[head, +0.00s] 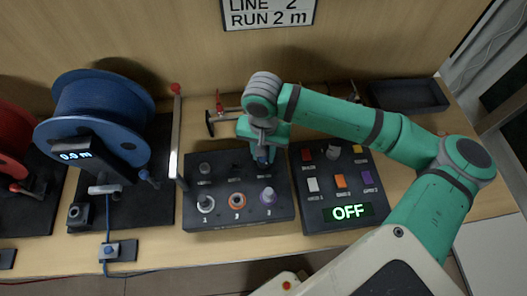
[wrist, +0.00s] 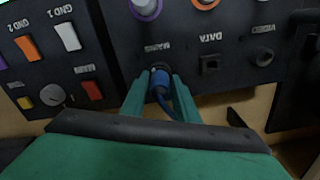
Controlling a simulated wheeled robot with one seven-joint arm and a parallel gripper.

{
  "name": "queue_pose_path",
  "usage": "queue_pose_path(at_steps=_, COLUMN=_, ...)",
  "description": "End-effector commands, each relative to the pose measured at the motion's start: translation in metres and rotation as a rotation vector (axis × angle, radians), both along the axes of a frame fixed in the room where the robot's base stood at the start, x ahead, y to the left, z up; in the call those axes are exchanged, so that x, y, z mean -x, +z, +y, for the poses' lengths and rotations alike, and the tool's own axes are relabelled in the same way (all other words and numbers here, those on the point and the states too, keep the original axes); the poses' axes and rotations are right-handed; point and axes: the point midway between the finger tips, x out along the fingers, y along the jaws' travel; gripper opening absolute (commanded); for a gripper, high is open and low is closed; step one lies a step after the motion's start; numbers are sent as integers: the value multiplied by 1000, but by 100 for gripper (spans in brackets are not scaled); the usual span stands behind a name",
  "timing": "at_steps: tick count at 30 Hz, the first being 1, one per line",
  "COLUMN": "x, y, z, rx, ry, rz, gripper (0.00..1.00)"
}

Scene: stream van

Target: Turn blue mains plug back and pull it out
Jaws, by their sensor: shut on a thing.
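The blue mains plug (wrist: 159,80) sits at the socket marked MAINS on the black connector panel (wrist: 215,85), with a blue cable running back from it. My gripper (wrist: 159,92) is shut on the plug, one green finger on each side. In the head view my gripper (head: 264,155) reaches down over the panel's back right corner, and the plug (head: 263,161) shows as a small dark blue piece below it. I cannot tell the plug's turn angle or how deep it sits in the socket.
A switch panel (head: 323,200) reading OFF stands close on the right. A blue cable reel (head: 100,100) stands at the left. An upright post (head: 176,140) is left of the connector panel. An empty dark tray (head: 408,97) lies at the back right.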

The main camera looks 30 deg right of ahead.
Motion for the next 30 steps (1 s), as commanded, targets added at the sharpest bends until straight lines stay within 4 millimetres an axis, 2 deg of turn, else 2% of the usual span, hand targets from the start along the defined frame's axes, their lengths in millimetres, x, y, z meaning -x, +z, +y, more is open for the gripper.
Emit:
queue_pose_path(at_steps=7, x=-2, y=0, z=1, rx=-1, ry=-15, rz=-4, gripper=0)
queue_pose_path(at_steps=15, x=-1, y=0, z=2, rx=-2, ry=-242, rz=-3, gripper=1)
queue_pose_path(at_steps=25, x=0, y=0, z=-1, rx=0, ry=-285, rz=-2, gripper=0)
queue_pose_path(at_steps=30, x=0, y=0, z=0, rx=-3, ry=-404, rz=-3, gripper=1)
